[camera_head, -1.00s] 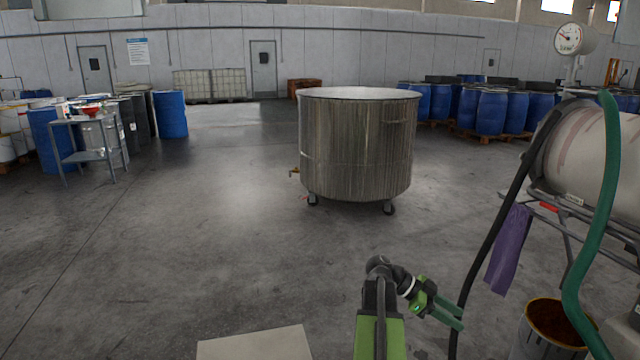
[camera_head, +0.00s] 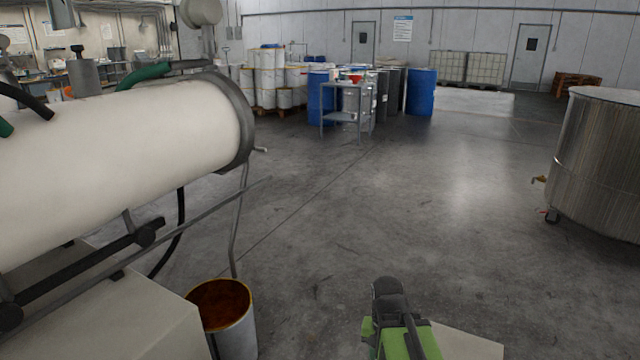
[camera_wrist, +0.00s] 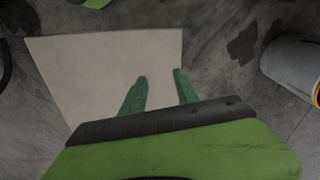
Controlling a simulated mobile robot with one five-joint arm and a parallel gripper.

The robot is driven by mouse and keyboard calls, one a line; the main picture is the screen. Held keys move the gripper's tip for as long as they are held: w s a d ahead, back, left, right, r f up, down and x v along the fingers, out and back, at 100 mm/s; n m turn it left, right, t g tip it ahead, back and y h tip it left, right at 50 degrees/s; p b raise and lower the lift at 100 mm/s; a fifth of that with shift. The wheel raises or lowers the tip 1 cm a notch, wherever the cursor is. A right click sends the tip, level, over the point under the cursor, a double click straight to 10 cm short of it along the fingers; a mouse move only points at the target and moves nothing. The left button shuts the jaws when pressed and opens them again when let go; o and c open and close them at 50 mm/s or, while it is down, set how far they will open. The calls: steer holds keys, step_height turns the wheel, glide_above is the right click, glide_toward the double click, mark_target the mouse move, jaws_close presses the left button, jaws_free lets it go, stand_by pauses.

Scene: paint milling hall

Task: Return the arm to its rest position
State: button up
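My arm (camera_head: 400,325) shows at the bottom of the head view, green and black and folded close in. The fingers of my gripper are hidden there. In the wrist view my gripper (camera_wrist: 160,76) has two green fingers, clearly apart, with nothing between them. They are over a pale flat panel that seems to be part of my own body, and I cannot tell how high above it.
A white horizontal mill drum (camera_head: 130,140) stands close at the left. A bucket (camera_head: 230,330) with brown contents is below it. A steel tank (camera_head: 600,165) stands at the right. Blue drums (camera_head: 421,92) and a grey cart (camera_head: 346,108) are farther back. The middle floor is clear.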

step_height(320, 180, up, 25)
steer(key=a+n+p, duration=0.1)
steer(key=n+p, duration=0.2)
steer(key=p, duration=2.2)
steer(key=shift+w+a+n+y, duration=0.15)
steer(key=shift+a+n+y, duration=0.05)
steer(key=shift+n+y, duration=0.1)
